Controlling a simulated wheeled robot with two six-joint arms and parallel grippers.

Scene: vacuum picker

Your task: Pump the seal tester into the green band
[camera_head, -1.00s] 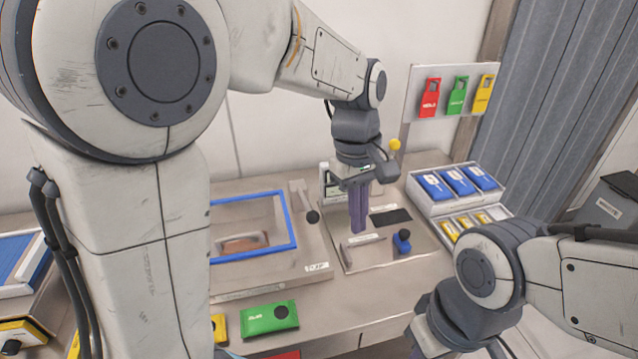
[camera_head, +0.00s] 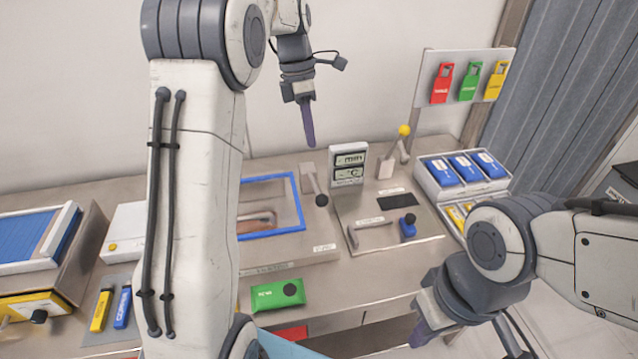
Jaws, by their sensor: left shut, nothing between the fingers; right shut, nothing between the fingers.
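I cannot tell for certain which fixture is the seal tester, and no green band shows. A metal plate (camera_head: 385,238) on the bench carries a black pad (camera_head: 398,202), a blue knob (camera_head: 407,229) and a low grey bar handle (camera_head: 370,225). To its left is a clear-topped chamber with a blue frame (camera_head: 298,208) and a black-ball lever (camera_head: 321,199). A yellow-ball lever (camera_head: 404,131) stands behind the plate. My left gripper (camera_head: 309,135) is shut and empty, raised above the back of the bench. My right gripper (camera_head: 420,337) is shut and empty, low at the front.
A two-row digital display (camera_head: 348,166) stands at the back. A tray of blue packs (camera_head: 447,172) is on the right, below a board with red, green and yellow tags (camera_head: 468,80). My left arm hides part of the left bench.

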